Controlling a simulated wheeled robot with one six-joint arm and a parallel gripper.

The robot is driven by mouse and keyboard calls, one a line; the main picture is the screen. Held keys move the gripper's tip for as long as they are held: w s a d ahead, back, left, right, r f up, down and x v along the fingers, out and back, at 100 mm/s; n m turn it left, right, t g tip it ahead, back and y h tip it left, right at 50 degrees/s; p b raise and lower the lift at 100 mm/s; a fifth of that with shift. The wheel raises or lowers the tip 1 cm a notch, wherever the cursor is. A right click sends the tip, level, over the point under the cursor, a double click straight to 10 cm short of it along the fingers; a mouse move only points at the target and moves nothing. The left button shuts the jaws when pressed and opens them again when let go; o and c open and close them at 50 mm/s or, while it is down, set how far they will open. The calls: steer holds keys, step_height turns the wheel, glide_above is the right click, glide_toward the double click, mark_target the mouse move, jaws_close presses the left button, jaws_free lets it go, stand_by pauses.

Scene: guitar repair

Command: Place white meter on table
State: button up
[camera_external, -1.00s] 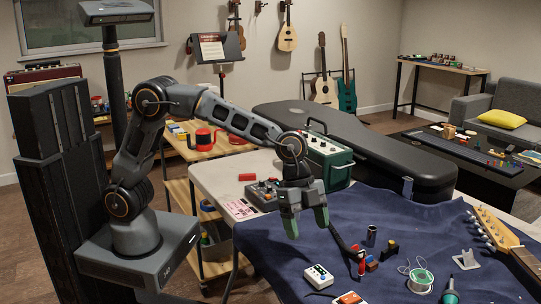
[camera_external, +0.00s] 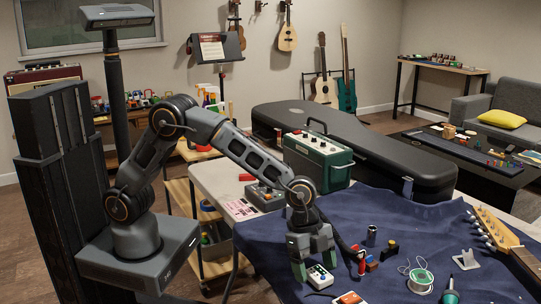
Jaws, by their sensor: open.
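The white meter (camera_external: 320,277) is a small white box with a dark face and coloured spots. It lies on the blue cloth (camera_external: 275,240) that covers the table, near the front. My gripper (camera_external: 314,266) is open, pointing down, with its green fingertips low over the cloth. The fingers are at the back of the meter, one to its left and one behind its right side. I cannot tell whether they touch it. Part of the meter's far edge is hard to make out behind the fingers.
An orange and white box (camera_external: 348,298) lies just in front of the meter. A red bottle (camera_external: 362,264), a dark cylinder (camera_external: 371,236) and a solder spool (camera_external: 420,281) stand to the right. A green amplifier (camera_external: 318,162) and black guitar case (camera_external: 355,150) are behind. Bare cloth lies to the left.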

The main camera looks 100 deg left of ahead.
steer(key=shift+c, duration=0.3)
steer(key=c, duration=1.1)
steer(key=shift+o, duration=0.2)
